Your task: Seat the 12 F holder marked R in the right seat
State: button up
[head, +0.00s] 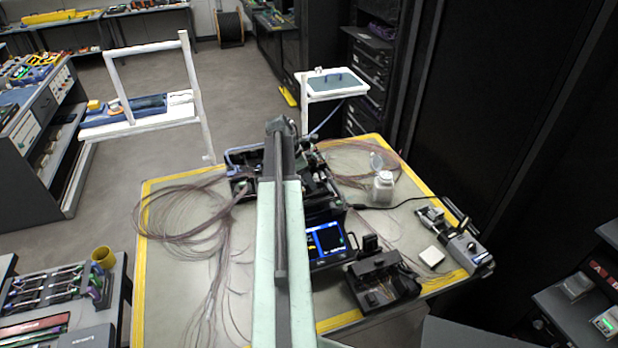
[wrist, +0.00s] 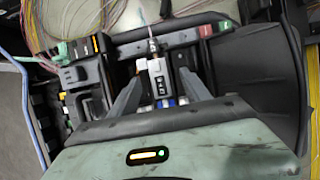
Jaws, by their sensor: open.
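In the wrist view, a small silver-white holder block (wrist: 157,84) with dark markings lies between the two grey fingers of my gripper (wrist: 160,78). The fingers stand open on either side of it, with a gap visible at each side. A thin fibre runs from the holder's far end. I cannot read an R on it clearly. The black splicer body (wrist: 250,70) surrounds the holder; which seat is the right one I cannot tell. In the head view, my arm covers much of the splicer, whose blue screen (head: 326,240) shows; the holder and fingertips are hidden there.
The workbench (head: 180,300) carries loose fibre coils (head: 185,215) at left. A clear bottle (head: 383,188), a black tool (head: 380,280), a white block (head: 431,256) and a grey device (head: 463,248) stand to the right. Dark cabinets stand behind at right.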

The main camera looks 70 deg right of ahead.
jog(key=p+v, duration=0.6)
jog(key=v, duration=0.2)
jog(key=shift+p, duration=0.4)
jog(key=shift+f, duration=0.2)
